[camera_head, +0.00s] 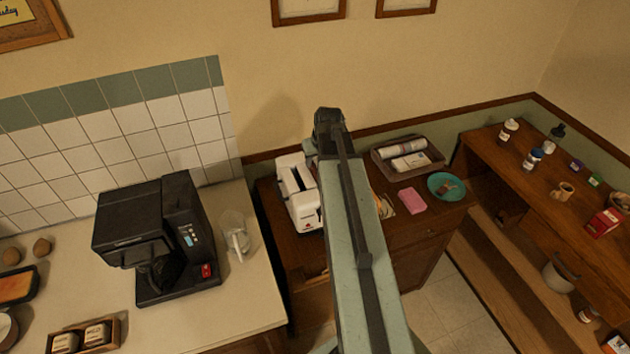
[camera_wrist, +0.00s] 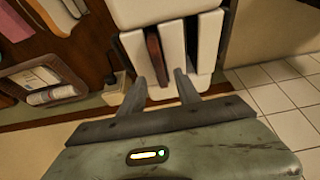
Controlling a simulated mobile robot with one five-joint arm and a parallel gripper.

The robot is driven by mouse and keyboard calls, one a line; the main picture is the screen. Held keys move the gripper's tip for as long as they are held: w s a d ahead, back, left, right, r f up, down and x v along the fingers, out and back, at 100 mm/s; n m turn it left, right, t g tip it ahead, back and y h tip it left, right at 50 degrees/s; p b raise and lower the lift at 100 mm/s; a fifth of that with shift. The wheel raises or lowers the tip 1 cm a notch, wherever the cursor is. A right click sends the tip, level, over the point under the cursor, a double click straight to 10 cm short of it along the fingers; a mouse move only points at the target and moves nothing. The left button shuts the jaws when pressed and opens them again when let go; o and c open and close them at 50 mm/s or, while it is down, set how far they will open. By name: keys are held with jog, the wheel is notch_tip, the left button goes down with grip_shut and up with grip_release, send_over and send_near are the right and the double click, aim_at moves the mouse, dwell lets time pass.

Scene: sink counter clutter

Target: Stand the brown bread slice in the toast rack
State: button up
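A white slotted thing, which I take for the toast rack (camera_wrist: 209,43), stands at the top of the wrist view, with upright panels and dark gaps. A thin brown piece (camera_wrist: 155,56), likely the brown bread slice, stands upright in its left gap. My gripper (camera_wrist: 162,82) is open, its two dark fingers apart and pointing at the white thing. The brown piece lines up between the fingertips with room on both sides; I cannot tell whether they touch. In the head view a white slotted body (camera_head: 299,195) stands left of my arm; my fingers do not show there.
A black coffee machine (camera_head: 135,222) and a glass jug (camera_head: 234,230) stand on the left counter.

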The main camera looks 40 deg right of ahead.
aim_at(315, 167)
jog(key=b+x, duration=0.5)
jog(key=shift+f, duration=0.15)
jog(key=shift+s+a+r, duration=0.1)
jog(key=shift+s+r, duration=0.15)
grip_shut()
dwell(1.0)
